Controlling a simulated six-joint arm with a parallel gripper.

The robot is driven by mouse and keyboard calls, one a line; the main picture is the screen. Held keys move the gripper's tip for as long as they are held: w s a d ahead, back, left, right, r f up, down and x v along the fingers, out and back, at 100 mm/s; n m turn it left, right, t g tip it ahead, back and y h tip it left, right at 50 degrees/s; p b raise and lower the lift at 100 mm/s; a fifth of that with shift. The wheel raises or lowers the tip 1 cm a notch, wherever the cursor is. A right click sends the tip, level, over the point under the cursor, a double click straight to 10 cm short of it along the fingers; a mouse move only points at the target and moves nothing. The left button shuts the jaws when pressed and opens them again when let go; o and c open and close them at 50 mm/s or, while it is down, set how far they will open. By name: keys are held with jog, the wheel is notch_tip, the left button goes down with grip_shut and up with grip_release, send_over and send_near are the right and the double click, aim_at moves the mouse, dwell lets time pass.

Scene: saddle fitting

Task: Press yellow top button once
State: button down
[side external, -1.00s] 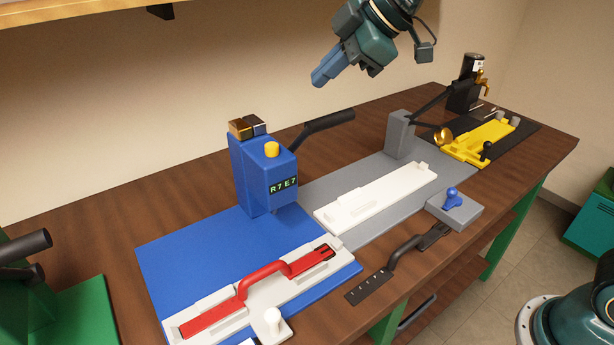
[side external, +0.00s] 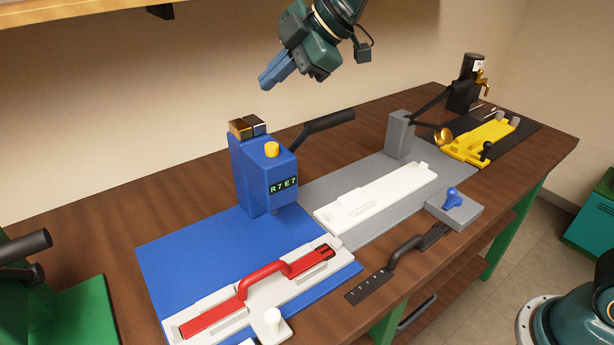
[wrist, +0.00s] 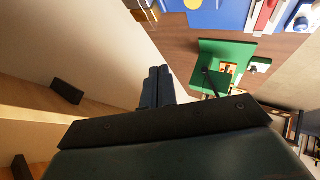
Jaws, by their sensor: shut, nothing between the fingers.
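The yellow top button (side external: 272,149) sits on top of the blue machine (side external: 262,178), whose small display reads "R7 E7". My gripper (side external: 266,82) is shut and empty. It hangs in the air above the blue machine, tilted down to the left, well clear of the button. In the wrist view the shut fingers (wrist: 158,72) show at the middle. A yellow round piece at the top edge, partly cut off, appears to be the button (wrist: 193,4).
The blue machine has a dark lever (side external: 325,121) and brown-and-silver blocks (side external: 247,127) on top. A red-handled part (side external: 262,284) lies in a white fixture in front. A white fixture (side external: 370,198), grey post (side external: 400,137) and yellow fixture (side external: 485,142) stand to the right.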

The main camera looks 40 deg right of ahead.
jog(key=shift+f, duration=0.1)
send_near(270, 143)
jog(key=shift+w+a+f, duration=0.65)
jog(key=shift+w+a, duration=0.3)
jog(key=shift+a, duration=0.1)
jog(key=shift+w+a+f, duration=0.65)
jog(key=shift+w+a, duration=0.25)
jog(key=shift+a, duration=0.1)
jog(key=shift+f, duration=0.2)
dwell(0.7)
jog(key=shift+s+d+f, duration=0.15)
jog(key=shift+f, duration=1.1)
dwell(1.6)
jog(key=shift+w+d+r, duration=0.15)
jog(key=shift+w+r, duration=0.05)
jog(key=shift+r, duration=0.1)
dwell(0.8)
jog(key=shift+w+r, duration=0.2)
jog(key=shift+r, duration=0.85)
jog(key=shift+s+a+r, duration=0.1)
jog(key=shift+a+r, duration=0.1)
jog(key=shift+r, duration=1.45)
